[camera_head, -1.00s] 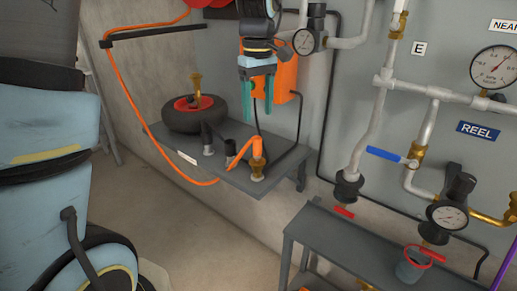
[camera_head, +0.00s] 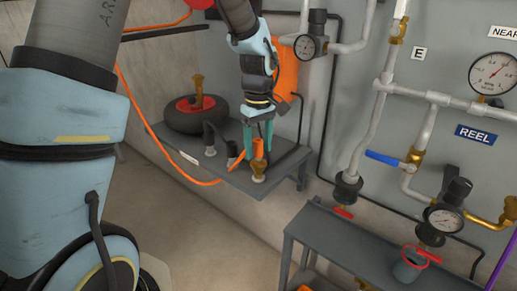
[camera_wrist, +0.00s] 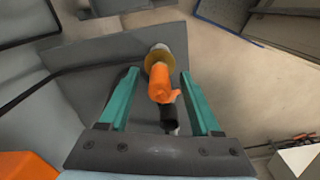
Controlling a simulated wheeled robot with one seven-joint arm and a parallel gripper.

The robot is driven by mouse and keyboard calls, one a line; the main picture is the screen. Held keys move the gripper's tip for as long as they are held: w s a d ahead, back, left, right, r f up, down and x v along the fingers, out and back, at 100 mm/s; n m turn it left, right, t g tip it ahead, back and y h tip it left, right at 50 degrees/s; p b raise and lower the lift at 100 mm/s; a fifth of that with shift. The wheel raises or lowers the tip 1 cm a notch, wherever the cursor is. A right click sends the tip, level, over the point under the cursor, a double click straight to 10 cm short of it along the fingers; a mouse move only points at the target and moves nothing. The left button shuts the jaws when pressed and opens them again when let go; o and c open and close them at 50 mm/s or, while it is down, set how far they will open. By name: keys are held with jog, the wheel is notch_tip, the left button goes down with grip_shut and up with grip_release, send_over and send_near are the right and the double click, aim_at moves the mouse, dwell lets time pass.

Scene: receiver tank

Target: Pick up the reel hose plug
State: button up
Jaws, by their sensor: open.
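The reel hose plug is an orange hose end with a brass fitting (camera_head: 258,171) standing at the front right of a grey wall shelf (camera_head: 225,178). In the wrist view the orange plug body (camera_wrist: 161,84) lies between my two teal fingers, with its brass collar (camera_wrist: 158,56) beyond. My gripper (camera_head: 258,147) points down over it, open, its fingers on either side of the orange part and apart from it in the wrist view. The fingers partly hide the orange part in the head view.
Black fittings (camera_head: 210,138) stand on the shelf just left of the plug. A black wheel with a red hub (camera_head: 196,115) lies at the shelf's back left. An orange box (camera_head: 288,75) hangs on the wall behind my gripper. A lower grey bench (camera_head: 350,240) stands to the right.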

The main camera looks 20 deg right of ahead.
jog(key=shift+c, duration=0.2)
grip_shut()
dwell(0.4)
